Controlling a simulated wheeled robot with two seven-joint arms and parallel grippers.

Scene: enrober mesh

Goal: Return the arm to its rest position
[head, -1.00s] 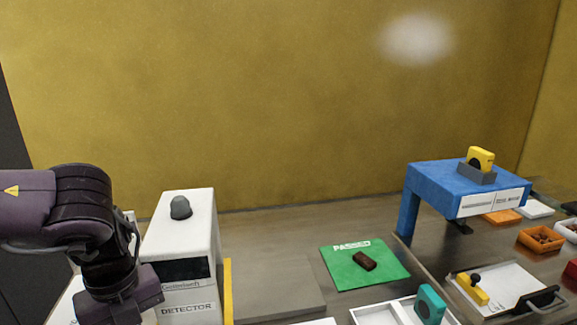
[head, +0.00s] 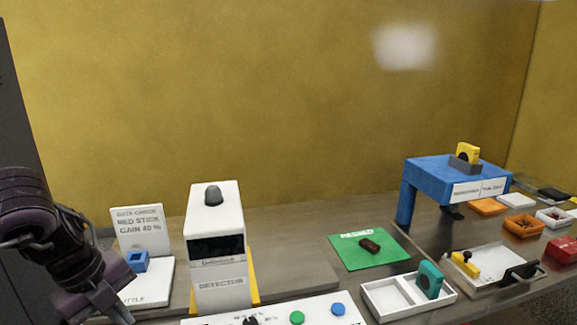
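My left arm comes in from the left edge. Its gripper (head: 108,308) hangs low at the bottom left, in front of the white stand with the blue block; its fingers are too small and dark to tell open from shut. My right arm and gripper are out of view. A dark brown bar (head: 370,245) lies on the green mat (head: 350,258) in the middle of the table, apart from my arm.
The white detector box (head: 217,265) stands right of my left arm. A sign stand (head: 140,228) with a blue block (head: 137,261) is close behind the gripper. A white tray (head: 378,300), a button panel (head: 275,312) and a blue bridge (head: 425,172) lie rightward.

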